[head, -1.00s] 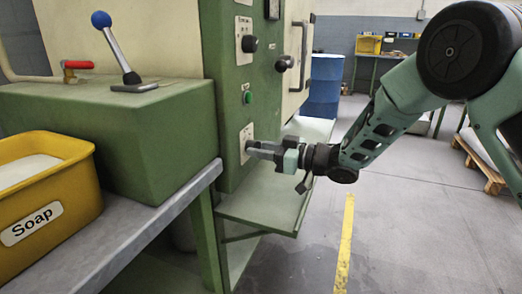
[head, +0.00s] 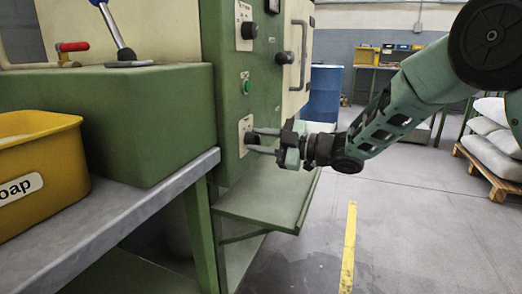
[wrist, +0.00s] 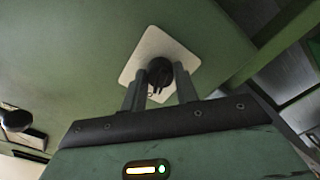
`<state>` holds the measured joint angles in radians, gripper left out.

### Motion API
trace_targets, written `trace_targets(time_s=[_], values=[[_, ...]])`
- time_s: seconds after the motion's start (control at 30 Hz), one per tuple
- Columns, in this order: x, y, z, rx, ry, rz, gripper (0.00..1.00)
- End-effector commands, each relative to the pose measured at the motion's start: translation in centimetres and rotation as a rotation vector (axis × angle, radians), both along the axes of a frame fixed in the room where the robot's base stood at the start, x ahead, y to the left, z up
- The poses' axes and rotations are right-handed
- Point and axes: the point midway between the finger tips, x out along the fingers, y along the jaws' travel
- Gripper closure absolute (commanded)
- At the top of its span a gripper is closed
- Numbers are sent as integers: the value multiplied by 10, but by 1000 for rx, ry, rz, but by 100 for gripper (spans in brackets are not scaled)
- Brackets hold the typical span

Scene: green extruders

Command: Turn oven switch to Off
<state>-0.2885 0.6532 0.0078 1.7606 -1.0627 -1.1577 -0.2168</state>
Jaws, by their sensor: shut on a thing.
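The oven switch is a black knob (wrist: 160,72) on a white plate (wrist: 147,48), set low on the green machine front. The plate also shows in the head view (head: 246,122). My gripper (head: 254,140) reaches the knob from the right, with one finger above the other in the head view. In the wrist view, my gripper (wrist: 156,82) has a finger on each side of the knob and is shut on it. The knob's pointer and any markings are too small or dark to read.
Above the switch are a green button (head: 246,88) and two more black knobs (head: 249,30) (head: 284,58). A green shelf (head: 265,205) juts out under my gripper. A yellow soap bin (head: 45,170) stands on the bench at left.

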Motion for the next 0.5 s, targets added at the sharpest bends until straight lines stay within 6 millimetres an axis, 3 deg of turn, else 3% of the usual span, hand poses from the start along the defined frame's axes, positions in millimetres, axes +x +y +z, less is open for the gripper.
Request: trace_targets(time_s=[0.5], values=[[0,-1,0,-74,-204,0,93]])
